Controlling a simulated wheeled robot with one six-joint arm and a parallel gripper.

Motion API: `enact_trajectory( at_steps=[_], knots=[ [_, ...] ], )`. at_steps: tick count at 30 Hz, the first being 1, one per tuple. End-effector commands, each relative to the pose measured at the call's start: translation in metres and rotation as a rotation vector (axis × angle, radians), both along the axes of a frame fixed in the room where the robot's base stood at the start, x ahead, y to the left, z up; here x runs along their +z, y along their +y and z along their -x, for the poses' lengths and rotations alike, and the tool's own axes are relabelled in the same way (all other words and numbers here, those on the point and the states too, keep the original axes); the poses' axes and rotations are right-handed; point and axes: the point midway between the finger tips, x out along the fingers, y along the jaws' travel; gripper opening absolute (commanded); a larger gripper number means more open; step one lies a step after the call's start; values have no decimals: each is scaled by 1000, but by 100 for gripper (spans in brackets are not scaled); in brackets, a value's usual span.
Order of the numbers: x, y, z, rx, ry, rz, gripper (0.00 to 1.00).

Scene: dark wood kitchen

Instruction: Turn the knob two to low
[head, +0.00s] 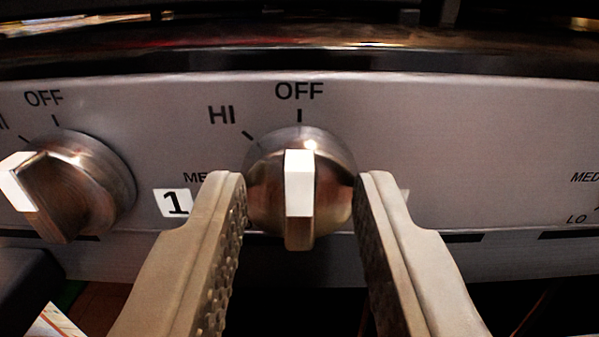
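A round metal knob (262,175) is in the middle of the head view on the stove's grey front panel. Its raised grip has a white strip and stands upright, in line with the OFF mark above. HI is printed at its upper left, and lettering starting "ME" is partly covered below that. My gripper (301,182) is open, one finger on each side of the knob, with the grip between them. I cannot tell whether the fingers touch the knob's rim. A white label edge shows behind the right finger; its number is hidden.
Another metal knob (95,175) is at the left, its grip turned to the left. A white label "1" (173,203) sits between the two knobs. The dark stove top edge (300,60) runs above the panel (480,140).

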Motion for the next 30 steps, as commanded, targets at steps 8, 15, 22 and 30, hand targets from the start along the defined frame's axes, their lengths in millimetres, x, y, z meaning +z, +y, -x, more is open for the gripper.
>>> enact_trajectory(
  at_steps=[8, 15, 22, 30],
  knots=[
    [0, 0, -2, 0, 0, 0, 32],
    [0, 0, -2, 0, 0, 0, 0],
    [0, 0, -1, 0, 0, 10, 0],
    [-1, 1, -1, 0, 1, 112, 0]
  ],
)
